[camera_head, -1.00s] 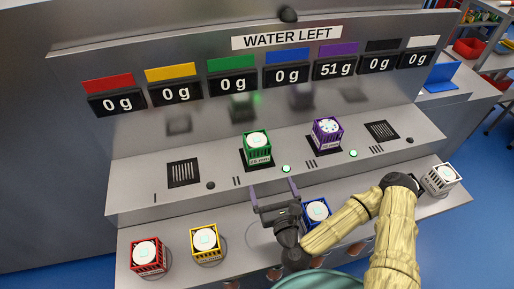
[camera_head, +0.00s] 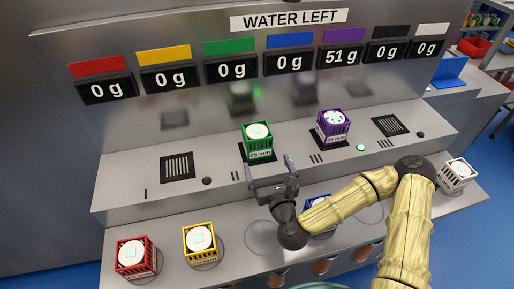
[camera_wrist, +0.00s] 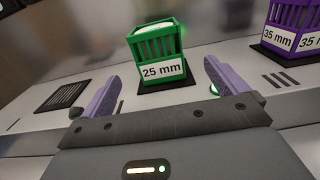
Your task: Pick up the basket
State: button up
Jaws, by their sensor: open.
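My gripper (camera_head: 270,172) is open and empty, with its purple fingers pointing at the green basket (camera_head: 258,141). The green basket is labelled 25 mm, has a white round top and stands on a dark grate on the upper shelf. In the wrist view the green basket (camera_wrist: 157,50) stands ahead of the two fingers (camera_wrist: 157,88), between their lines and apart from them. A purple basket (camera_head: 333,126), labelled 35 mm, stands on a grate to its right. A blue basket (camera_head: 318,203) on the lower shelf is partly hidden by my arm.
Red (camera_head: 136,257), yellow (camera_head: 200,243) and white (camera_head: 457,174) baskets stand on the lower shelf. Empty grates (camera_head: 177,167) and (camera_head: 390,125) lie at the shelf's left and right. A panel (camera_head: 240,70) behind reads 51 g under purple and 0 g elsewhere.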

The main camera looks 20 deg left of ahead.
aim_at(261, 148)
jog(key=shift+w+a+f+b, duration=0.2)
jog(key=shift+w+a+b, duration=0.25)
jog(key=shift+b, duration=1.15)
jog(key=shift+w+r, duration=0.2)
jog(key=shift+w, duration=0.1)
jog(key=shift+p+x, duration=0.65)
jog(key=shift+x, duration=1.65)
jog(key=shift+a, duration=0.1)
jog(key=p+x, duration=0.1)
jog(key=x, duration=0.1)
jog(key=p+x, duration=0.1)
jog(key=x, duration=0.1)
jog(key=shift+w+a+r, duration=0.2)
jog(key=shift+a, duration=0.1)
jog(key=shift+w+a+f, duration=0.1)
jog(key=shift+w, duration=0.15)
